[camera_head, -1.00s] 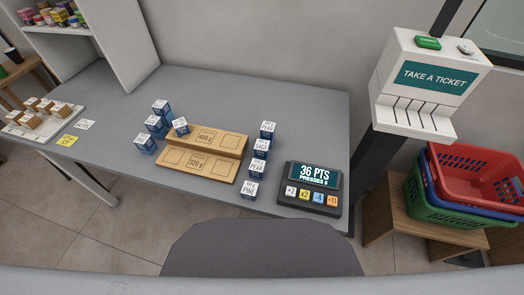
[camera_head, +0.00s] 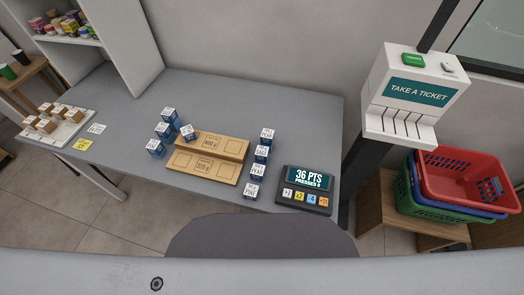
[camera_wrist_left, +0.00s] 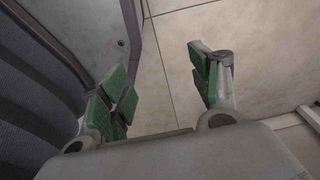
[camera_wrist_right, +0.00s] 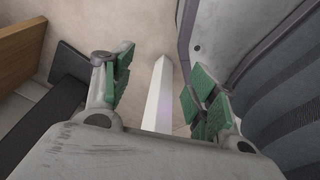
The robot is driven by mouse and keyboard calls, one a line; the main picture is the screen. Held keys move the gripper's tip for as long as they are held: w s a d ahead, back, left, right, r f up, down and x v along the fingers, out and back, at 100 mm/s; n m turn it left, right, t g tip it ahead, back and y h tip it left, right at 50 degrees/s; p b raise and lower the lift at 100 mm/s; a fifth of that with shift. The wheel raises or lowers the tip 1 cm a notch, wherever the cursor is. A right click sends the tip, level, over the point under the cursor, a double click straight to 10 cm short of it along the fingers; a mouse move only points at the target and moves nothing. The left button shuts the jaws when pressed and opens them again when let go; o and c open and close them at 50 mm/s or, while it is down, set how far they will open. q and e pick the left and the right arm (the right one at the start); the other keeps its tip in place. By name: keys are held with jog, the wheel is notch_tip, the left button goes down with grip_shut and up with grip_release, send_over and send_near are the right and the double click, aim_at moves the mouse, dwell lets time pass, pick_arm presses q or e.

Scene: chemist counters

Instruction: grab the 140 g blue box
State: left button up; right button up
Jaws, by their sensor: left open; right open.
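Several small blue boxes with white labelled tops stand on the grey counter (camera_head: 120,95). One group is left of the wooden boards: a back box (camera_head: 169,116), a middle box (camera_head: 163,131), a front box (camera_head: 155,149) and one at the boards' left end (camera_head: 188,134). A row stands right of the boards, from a back box (camera_head: 266,137) to a front box (camera_head: 252,192). The weight labels are too small to read surely, so I cannot tell which is 140 g. My left gripper (camera_wrist_left: 165,85) and right gripper (camera_wrist_right: 158,90) are open and empty above the floor, away from the boxes.
Two wooden boards marked 400 g (camera_head: 209,142) and 320 g (camera_head: 203,167) lie mid-counter. A points display (camera_head: 306,188) sits near the right edge. A ticket dispenser (camera_head: 412,95) and stacked baskets (camera_head: 463,180) stand right. A white tray (camera_head: 53,133) holds brown boxes at left.

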pick_arm(q)
jog(key=s+r+p, duration=0.9)
jog(key=r+p, duration=0.1)
jog(key=p, duration=0.3)
jog(key=shift+s+g, duration=0.15)
jog(key=shift+g, duration=0.25)
pick_arm(e)
jog(key=s+r, duration=0.9)
jog(key=r, duration=0.1)
jog(key=shift+g, duration=0.4)
pick_arm(q)
jog(key=shift+s+r+p, duration=0.35)
jog(key=shift+p, duration=0.15)
pick_arm(e)
jog(key=shift+s+r, duration=0.4)
jog(key=shift+s, duration=0.05)
